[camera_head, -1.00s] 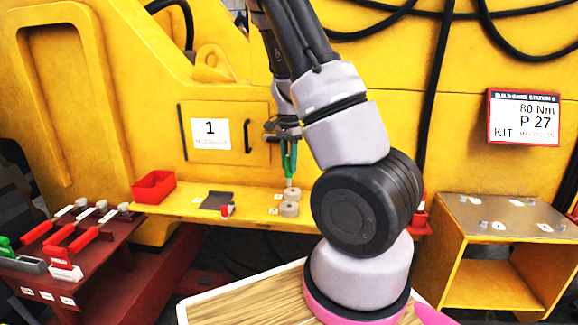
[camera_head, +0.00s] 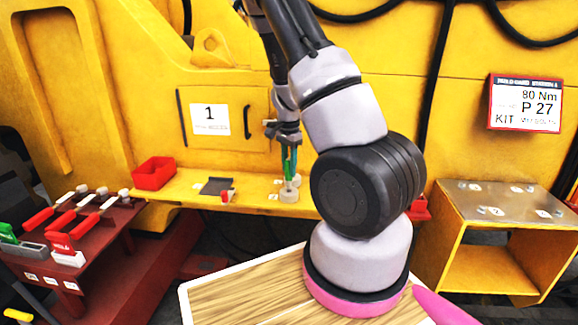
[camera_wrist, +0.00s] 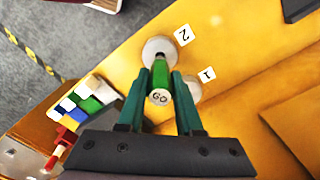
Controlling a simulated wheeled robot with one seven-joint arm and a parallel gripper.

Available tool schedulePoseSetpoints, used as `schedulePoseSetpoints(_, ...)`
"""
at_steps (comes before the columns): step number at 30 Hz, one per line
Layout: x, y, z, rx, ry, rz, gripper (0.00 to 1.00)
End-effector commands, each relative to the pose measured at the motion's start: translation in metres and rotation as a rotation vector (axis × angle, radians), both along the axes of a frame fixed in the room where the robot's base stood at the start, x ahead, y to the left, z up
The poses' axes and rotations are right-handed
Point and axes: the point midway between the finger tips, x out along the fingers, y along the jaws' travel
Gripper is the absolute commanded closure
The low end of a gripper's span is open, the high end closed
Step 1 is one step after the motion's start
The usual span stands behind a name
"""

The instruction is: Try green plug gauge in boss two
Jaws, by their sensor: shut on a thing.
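My gripper (camera_wrist: 160,98) is shut on the green plug gauge (camera_wrist: 160,77), whose end reads GO. In the head view my gripper (camera_head: 289,165) hangs over the ledge, pointing down. Boss two (camera_wrist: 150,46) is a pale grey round boss beside the label 2 (camera_wrist: 183,35). The gauge's far end overlaps boss two in the wrist view; I cannot tell whether it is in the bore. Boss one (camera_wrist: 194,90) is beside the label 1 (camera_wrist: 206,75), partly behind my finger. In the head view the front boss (camera_head: 288,196) is just below the gauge.
The yellow ledge (camera_head: 185,188) carries a red bin (camera_head: 154,174), a dark pad (camera_head: 216,186) and a small red-and-white item (camera_head: 228,196). A dark red bench (camera_head: 110,240) with red-handled tools stands at left. A yellow stand (camera_head: 450,240) is at right.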

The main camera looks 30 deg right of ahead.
Motion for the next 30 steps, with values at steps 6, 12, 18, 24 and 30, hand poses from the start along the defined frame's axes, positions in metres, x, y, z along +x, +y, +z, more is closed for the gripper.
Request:
schedulePoseSetpoints(6, 0.0001, -0.0001, -0.0002, 0.0, 0.0, 0.0, 1.0)
schedulePoseSetpoints(12, 0.0001, -0.0002, -0.0024, 0.0, 0.0, 0.0, 1.0)
schedulePoseSetpoints(18, 0.0001, -0.0003, -0.0057, 0.0, 0.0, -0.001, 1.0)
schedulePoseSetpoints(24, 0.0001, -0.0001, -0.0082, 0.0, 0.0, -0.001, 1.0)
schedulePoseSetpoints(30, 0.0002, 0.0001, -0.0087, 0.0, -0.001, 0.0, 1.0)
